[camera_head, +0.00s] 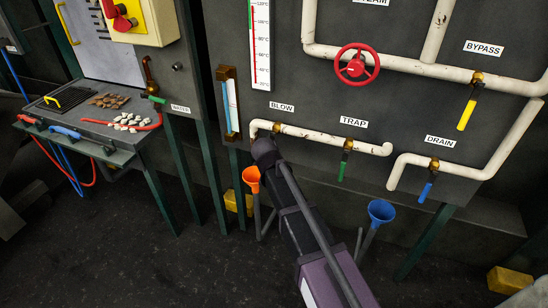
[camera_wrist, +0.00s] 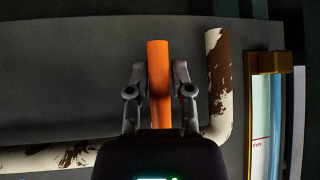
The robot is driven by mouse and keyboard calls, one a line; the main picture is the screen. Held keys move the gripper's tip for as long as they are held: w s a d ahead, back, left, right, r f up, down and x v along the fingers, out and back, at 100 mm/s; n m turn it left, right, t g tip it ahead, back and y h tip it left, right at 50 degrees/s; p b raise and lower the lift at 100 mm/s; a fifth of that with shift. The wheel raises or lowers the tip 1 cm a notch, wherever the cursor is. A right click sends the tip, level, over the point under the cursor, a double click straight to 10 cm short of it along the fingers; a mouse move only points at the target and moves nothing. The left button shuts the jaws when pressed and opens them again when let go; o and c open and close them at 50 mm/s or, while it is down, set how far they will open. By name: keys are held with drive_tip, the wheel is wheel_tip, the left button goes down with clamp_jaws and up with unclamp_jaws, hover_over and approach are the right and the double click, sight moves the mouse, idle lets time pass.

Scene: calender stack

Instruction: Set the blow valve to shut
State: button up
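The blow valve sits on the white pipe under the BLOW label (camera_head: 282,107). Its brass body (camera_head: 277,128) shows in the head view, but its handle is hidden behind my arm there. In the wrist view its orange handle (camera_wrist: 158,85) stands square across the pipe (camera_wrist: 50,158), on the side of the pipe's bent end. My gripper (camera_wrist: 159,70) has one finger on each side of the handle, with what looks like a narrow gap at both sides. In the head view my wrist (camera_head: 265,150) covers the fingers.
The gauge (camera_head: 230,105) in a brass frame stands close left of the valve. The green-handled trap valve (camera_head: 344,165) is to the right on the same pipe. An orange funnel (camera_head: 252,178) and a blue funnel (camera_head: 381,211) stand below. A red handwheel (camera_head: 357,64) is above.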

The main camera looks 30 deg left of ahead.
drive_tip(key=shift+o, duration=1.1)
drive_tip(key=shift+f, duration=0.1)
